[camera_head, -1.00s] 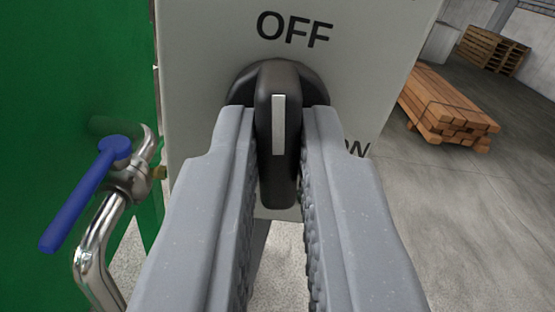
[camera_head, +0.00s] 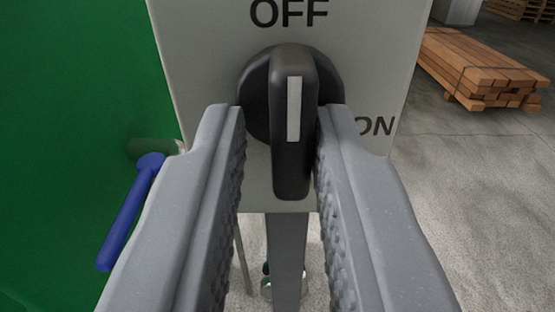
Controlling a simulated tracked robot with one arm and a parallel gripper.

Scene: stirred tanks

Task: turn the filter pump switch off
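The filter pump switch (camera_head: 293,130) is a black rotary knob with a white line on its handle, on a pale grey box (camera_head: 200,40). The handle stands upright and its white line points up toward the OFF label (camera_head: 289,13). The ON label (camera_head: 375,126) is at the lower right of the knob. My gripper (camera_head: 281,118) is open, with one grey finger on each side of the handle. There is a clear gap on the left; the right finger is very close to the handle, and I cannot tell whether it touches.
A green tank wall (camera_head: 80,80) fills the left, with a blue valve lever (camera_head: 130,212) beside my left finger. A grey post (camera_head: 287,255) runs below the box. Stacked timber (camera_head: 480,70) lies far right on open concrete floor.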

